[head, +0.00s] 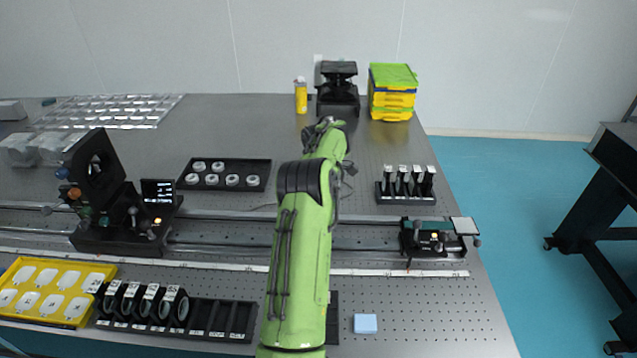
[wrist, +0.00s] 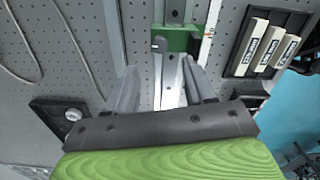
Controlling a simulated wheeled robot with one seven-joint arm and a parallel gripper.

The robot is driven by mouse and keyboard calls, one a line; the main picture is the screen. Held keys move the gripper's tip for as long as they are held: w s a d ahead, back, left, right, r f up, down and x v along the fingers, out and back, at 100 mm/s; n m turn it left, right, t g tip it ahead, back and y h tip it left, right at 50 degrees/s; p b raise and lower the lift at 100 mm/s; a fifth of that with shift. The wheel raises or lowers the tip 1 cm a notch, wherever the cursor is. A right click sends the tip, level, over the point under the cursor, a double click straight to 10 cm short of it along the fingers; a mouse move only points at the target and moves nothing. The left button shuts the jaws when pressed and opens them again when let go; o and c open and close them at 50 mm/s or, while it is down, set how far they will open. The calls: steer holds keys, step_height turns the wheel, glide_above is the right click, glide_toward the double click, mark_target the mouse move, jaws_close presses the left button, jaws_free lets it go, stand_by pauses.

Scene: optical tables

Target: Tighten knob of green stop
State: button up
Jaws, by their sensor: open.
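The green stop (wrist: 182,39) shows in the wrist view as a green block across a metal rail (wrist: 172,92), near the top middle. A grey rounded knob (wrist: 158,44) sits at its left side. My gripper (wrist: 160,68) is open, with its two fingers apart and nothing visible between them but the rail. The stop and knob lie beyond the fingertips, and no contact can be made out. In the head view my green arm covers the middle of the scene, and I cannot make out the stop or the fingers there.
In the head view, a black carriage (head: 88,236) stands on the long rail at left and a smaller one (head: 430,240) at right. A black rack (head: 405,197) of upright pieces and a tray (head: 225,185) of white rings stand behind. A blue block (head: 365,323) lies in front.

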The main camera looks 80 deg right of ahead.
step_height(320, 180, up, 8)
steer(key=p, duration=0.2)
steer(key=shift+f, duration=0.2)
stand_by(0.3)
